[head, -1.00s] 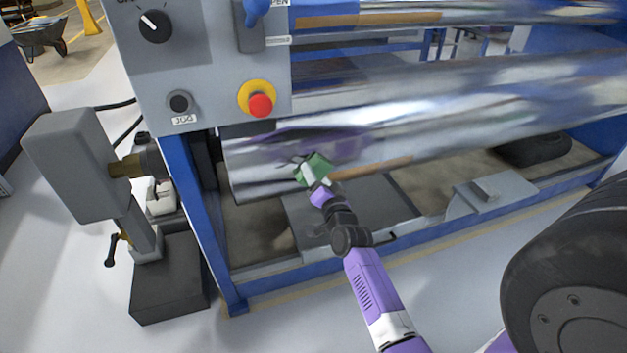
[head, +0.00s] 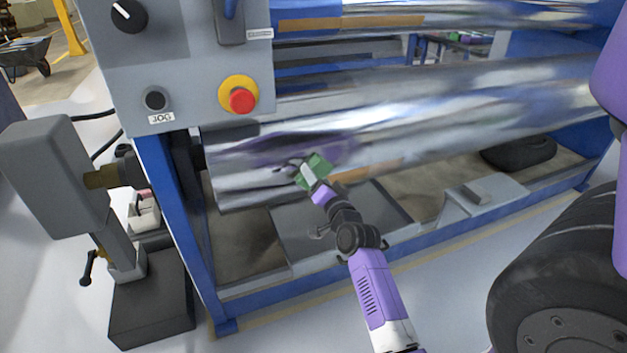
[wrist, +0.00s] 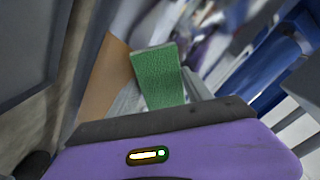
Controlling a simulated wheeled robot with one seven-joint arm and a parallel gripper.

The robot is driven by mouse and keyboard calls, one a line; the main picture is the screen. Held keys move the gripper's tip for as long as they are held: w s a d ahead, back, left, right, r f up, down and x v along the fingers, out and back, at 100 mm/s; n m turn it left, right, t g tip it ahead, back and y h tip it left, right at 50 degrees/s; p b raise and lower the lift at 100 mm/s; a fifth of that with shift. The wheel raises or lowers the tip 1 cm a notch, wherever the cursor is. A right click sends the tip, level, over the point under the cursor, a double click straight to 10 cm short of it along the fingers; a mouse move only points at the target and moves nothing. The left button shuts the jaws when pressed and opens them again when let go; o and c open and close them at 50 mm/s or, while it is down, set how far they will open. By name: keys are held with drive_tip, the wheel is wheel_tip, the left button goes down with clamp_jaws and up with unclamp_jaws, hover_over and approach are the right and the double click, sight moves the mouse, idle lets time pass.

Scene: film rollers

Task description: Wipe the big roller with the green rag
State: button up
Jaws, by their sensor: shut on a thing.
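The big roller (head: 450,112) is a wide, shiny metal cylinder lying across the machine in the head view. It mirrors my purple arm and the surroundings. The green rag (head: 318,163) is at the roller's lower left front. My gripper (head: 308,172) is shut on the rag and holds it against or very near the roller face; I cannot tell whether they touch. In the wrist view the green rag (wrist: 158,75) stands out beyond the purple gripper body, and the fingers are mostly hidden.
A grey control panel (head: 175,60) with a red button (head: 242,100) hangs left above the roller. A blue frame (head: 330,276) runs below it. A grey motor unit (head: 55,175) stands at left. A thinner shiny roller (head: 400,15) lies above.

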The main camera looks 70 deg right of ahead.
sight(302, 179)
drive_tip(key=shift+w+a+r+p, duration=0.15)
drive_tip(key=shift+w+a+p, duration=0.3)
drive_tip(key=shift+p, duration=0.4)
drive_tip(key=shift+w+a+r+p, duration=0.1)
drive_tip(key=shift+w+a+p, duration=0.15)
drive_tip(key=shift+w+p, duration=0.45)
drive_tip(key=shift+w+a+f+p, duration=0.1)
drive_tip(key=shift+w+a+p, duration=0.45)
drive_tip(key=shift+p, duration=0.6)
drive_tip(key=shift+w+a+p, duration=0.1)
drive_tip(key=shift+w+p, duration=0.1)
drive_tip(key=shift+p, duration=0.4)
drive_tip(key=w+a+p, duration=0.1)
drive_tip(key=p, duration=0.3)
drive_tip(key=shift+w+a+p, duration=0.3)
drive_tip(key=shift+w+p, duration=0.1)
drive_tip(key=shift+w+a+p, duration=0.2)
drive_tip(key=shift+a+p, duration=0.05)
drive_tip(key=shift+p, duration=0.35)
drive_tip(key=shift+s+f, duration=0.1)
drive_tip(key=p+v, duration=0.3)
drive_tip(key=v, duration=0.3)
drive_tip(key=shift+s, duration=0.15)
